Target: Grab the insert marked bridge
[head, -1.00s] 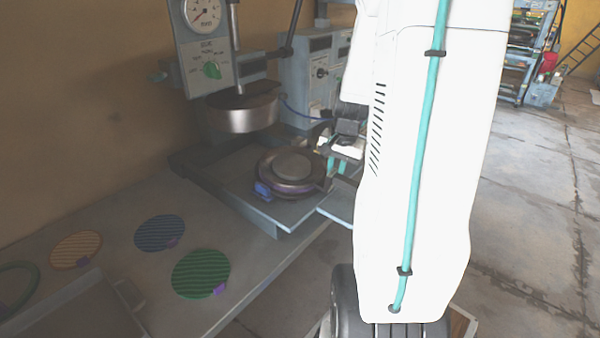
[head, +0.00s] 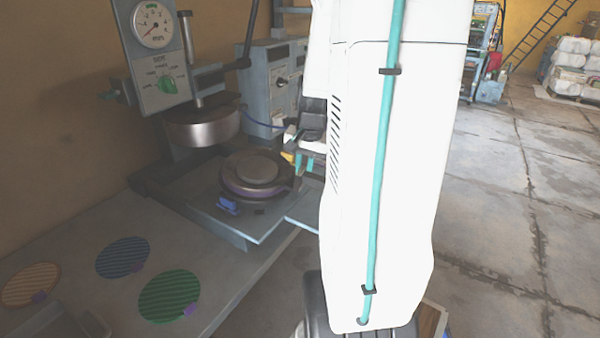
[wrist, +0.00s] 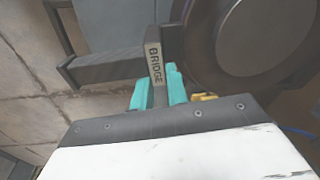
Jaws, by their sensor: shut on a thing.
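A narrow grey tab with the word BRIDGE (wrist: 155,62) stands between the teal fingers of my gripper (wrist: 157,88) in the wrist view. The fingers are shut on this tab of the bridge insert. I cannot tell how much of the insert lies beyond the tab. In the head view my gripper (head: 304,163) is at the right side of the round dark mould (head: 250,172) on the press bed, mostly hidden by my arm. The mould's dark rim (wrist: 210,50) lies just right of the tab in the wrist view.
The press head (head: 203,128) hangs above and left of the mould. A blue clip (head: 228,205) sits at the mould's front. Green (head: 169,296), blue (head: 122,257) and orange (head: 31,285) ribbed discs lie on the bench. Open floor is at the right.

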